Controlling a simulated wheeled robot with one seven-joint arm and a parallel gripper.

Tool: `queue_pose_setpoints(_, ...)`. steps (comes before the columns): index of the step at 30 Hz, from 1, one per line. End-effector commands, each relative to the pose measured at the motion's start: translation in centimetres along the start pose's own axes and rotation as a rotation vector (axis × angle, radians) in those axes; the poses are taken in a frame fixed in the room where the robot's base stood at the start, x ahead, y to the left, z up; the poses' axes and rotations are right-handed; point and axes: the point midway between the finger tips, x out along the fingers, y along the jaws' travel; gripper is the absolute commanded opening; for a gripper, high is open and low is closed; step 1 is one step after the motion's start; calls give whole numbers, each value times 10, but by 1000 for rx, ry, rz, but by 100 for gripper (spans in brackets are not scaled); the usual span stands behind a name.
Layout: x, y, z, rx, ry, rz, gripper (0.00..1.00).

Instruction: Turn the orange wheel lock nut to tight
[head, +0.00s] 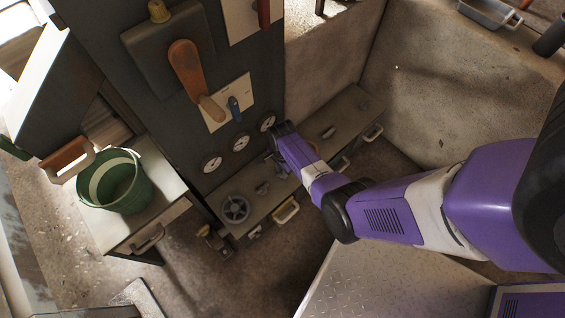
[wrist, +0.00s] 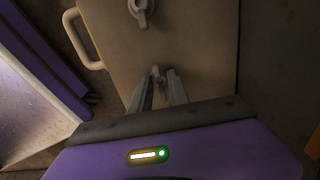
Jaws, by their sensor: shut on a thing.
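In the wrist view, my gripper (wrist: 158,82) points at a tan bench top, with its two fingers either side of a small grey nut-like piece (wrist: 157,72). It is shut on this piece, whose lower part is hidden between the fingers. A second grey winged piece (wrist: 142,10) stands farther up the same surface, apart from the fingers. In the head view, my arm reaches to the low bench below the dark panel, and the fingertips are not clear there.
A grey spoked wheel (head: 235,208) sits on the low bench (head: 345,112). Above it, the dark panel bears dials (head: 240,142) and an orange lever (head: 187,68). A green bucket (head: 116,182) stands on a bench at left. A pale handle (wrist: 85,38) juts from the bench edge.

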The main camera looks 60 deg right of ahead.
Motion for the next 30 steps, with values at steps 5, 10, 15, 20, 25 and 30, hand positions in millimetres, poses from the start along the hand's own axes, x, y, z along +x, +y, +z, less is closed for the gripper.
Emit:
queue_pose_setpoints(5, 0, -1, -2, 5, 3, -3, 0)
queue_pose_setpoints(10, 0, -1, -2, 5, 3, -3, 0)
queue_pose_setpoints(15, 0, -1, -2, 4, 3, -2, 43)
queue_pose_setpoints(20, 0, 0, -1, 3, 2, -1, 43)
queue_pose_setpoints(25, -5, 0, -1, 2, 1, -1, 43)
queue_pose_setpoints(30, -30, -1, -1, 1, 2, -2, 43)
